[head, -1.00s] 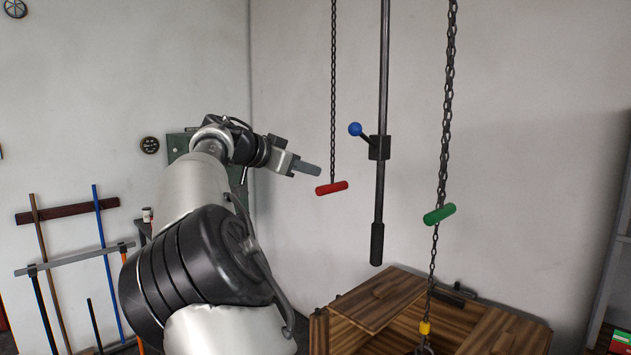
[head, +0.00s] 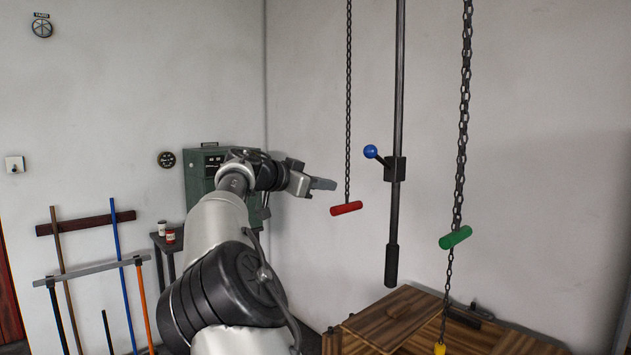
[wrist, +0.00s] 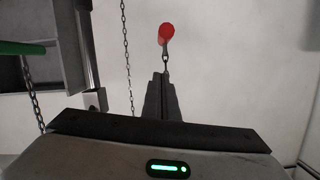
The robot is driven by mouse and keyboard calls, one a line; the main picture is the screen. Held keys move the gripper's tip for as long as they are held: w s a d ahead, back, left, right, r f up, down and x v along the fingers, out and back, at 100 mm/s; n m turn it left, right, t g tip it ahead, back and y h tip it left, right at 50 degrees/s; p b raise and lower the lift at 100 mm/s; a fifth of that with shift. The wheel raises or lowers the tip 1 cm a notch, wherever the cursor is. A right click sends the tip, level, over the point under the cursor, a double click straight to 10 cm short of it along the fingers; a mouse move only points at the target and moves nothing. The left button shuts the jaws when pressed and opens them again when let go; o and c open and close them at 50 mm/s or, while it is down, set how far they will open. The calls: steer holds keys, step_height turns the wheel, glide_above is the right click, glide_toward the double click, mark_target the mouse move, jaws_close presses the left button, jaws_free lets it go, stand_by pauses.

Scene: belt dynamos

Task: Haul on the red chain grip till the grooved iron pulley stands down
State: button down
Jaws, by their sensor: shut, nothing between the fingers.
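The red chain grip (head: 346,208) is a short red bar hanging from a dark chain. My gripper (head: 323,184) is shut and empty, to the left of the red grip and a little above it in the head view, apart from it. In the wrist view the red grip (wrist: 166,33) appears end-on beyond my shut fingertips (wrist: 161,76), with a small link below it in the picture. A green grip (head: 455,237) hangs on a heavier chain to the right. I cannot make out a grooved iron pulley in either view.
A dark vertical rod (head: 393,200) with a blue-knobbed lever (head: 371,151) hangs between the two chains. An open wooden crate (head: 395,315) stands below.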

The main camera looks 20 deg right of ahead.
mark_target(334, 209)
steer(key=w+d+f, duration=0.1)
steer(key=w+d+f+p, duration=0.1)
steer(key=d+f, duration=0.1)
steer(key=shift+w+d+f, duration=0.1)
steer(key=shift+d+f, duration=0.05)
steer(key=shift+d, duration=0.15)
steer(key=shift+a+f, duration=0.15)
steer(key=shift+f, duration=0.2)
steer(key=shift+w+f, duration=0.15)
steer(key=shift+f, duration=0.25)
